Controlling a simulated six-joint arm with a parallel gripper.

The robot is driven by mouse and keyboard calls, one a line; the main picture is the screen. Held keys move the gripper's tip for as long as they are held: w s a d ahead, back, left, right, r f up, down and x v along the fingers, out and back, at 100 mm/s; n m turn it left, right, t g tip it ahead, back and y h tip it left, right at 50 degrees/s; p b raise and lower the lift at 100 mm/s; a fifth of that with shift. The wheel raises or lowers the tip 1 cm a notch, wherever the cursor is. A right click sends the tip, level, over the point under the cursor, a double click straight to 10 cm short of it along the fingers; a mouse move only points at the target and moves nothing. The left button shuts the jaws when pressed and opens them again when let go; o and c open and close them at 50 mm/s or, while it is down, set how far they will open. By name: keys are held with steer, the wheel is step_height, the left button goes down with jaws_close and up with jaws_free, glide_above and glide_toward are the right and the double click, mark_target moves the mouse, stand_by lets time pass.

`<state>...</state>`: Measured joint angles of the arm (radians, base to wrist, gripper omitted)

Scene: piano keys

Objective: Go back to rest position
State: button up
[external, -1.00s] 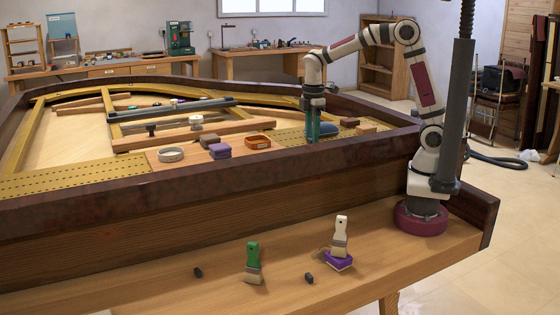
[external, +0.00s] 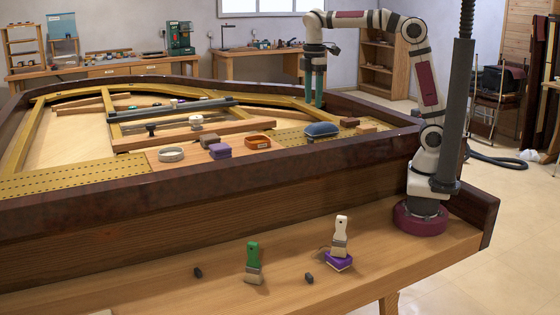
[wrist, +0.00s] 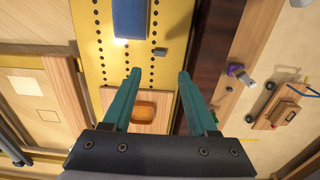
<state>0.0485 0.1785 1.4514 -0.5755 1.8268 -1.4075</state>
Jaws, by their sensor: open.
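My gripper (external: 314,102) hangs from my arm with its teal fingers pointing down, above the far right part of the piano. It is raised clear of the frame and of the things lying there. In the wrist view my gripper (wrist: 160,74) has its two teal fingers spread apart, with nothing between them. A blue rounded pad (external: 322,129) lies on the gold perforated plate below my gripper. It also shows at the top of the wrist view (wrist: 130,18).
The dark piano rim (external: 180,188) runs between the interior and the front bench. A green-handled brush (external: 253,256) and a white-handled brush (external: 341,232) stand on the bench.

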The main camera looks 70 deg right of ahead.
steer(key=shift+r, duration=0.15)
steer(key=s+f+m, duration=0.1)
steer(key=s+m, duration=0.1)
steer(key=s, duration=0.1)
steer(key=s+a+f+m, duration=0.1)
steer(key=s, duration=0.2)
steer(key=s+a+f+m, duration=0.1)
steer(key=s+m, duration=0.1)
steer(key=s, duration=0.1)
steer(key=shift+s+a+m+y, duration=0.2)
steer(key=shift+s+m+y, duration=0.1)
steer(key=shift+s+y, duration=0.1)
steer(key=s+a+f+m, duration=0.1)
steer(key=s+f+m, duration=0.3)
steer(key=s, duration=0.2)
steer(key=s+a+f+m+y, duration=0.1)
steer(key=s+f+m, duration=0.2)
steer(key=s, duration=0.3)
steer(key=shift+a+f+m, duration=0.3)
steer(key=shift+f+m, duration=0.1)
